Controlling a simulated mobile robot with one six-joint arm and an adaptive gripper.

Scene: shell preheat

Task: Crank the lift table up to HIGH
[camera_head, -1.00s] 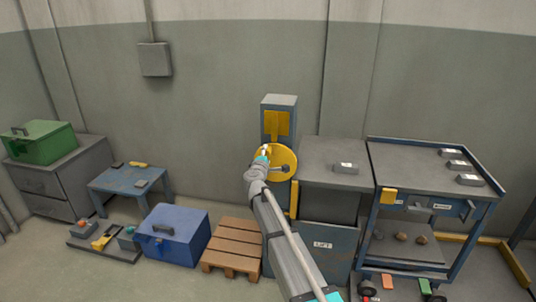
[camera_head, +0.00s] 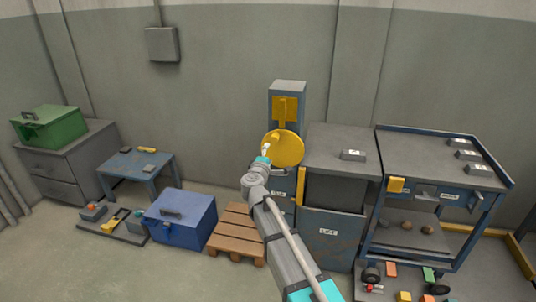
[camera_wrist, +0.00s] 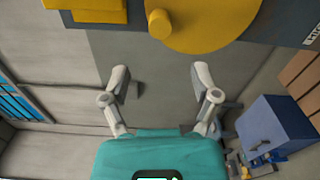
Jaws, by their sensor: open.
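The lift table (camera_head: 318,140) has a grey top above a dark middle section and a base marked LIFT (camera_head: 328,231). At its left a grey-blue post (camera_head: 288,90) carries a yellow plate (camera_head: 286,108) and a round yellow crank wheel (camera_head: 290,149). In the wrist view the wheel (camera_wrist: 215,25) is at the top, with its stubby yellow knob (camera_wrist: 160,25) near its left edge. My gripper (camera_wrist: 160,73) is open and empty; its two fingers point toward the wheel, apart from the knob. In the head view my gripper (camera_head: 265,150) is at the wheel's left edge.
A grey block (camera_head: 353,155) lies on the lift table. A blue cart (camera_head: 410,150) with several blocks stands close to its right. A wooden pallet (camera_head: 237,235), blue chest (camera_head: 181,220) and low blue table (camera_head: 135,165) are to the left. Open floor lies in front.

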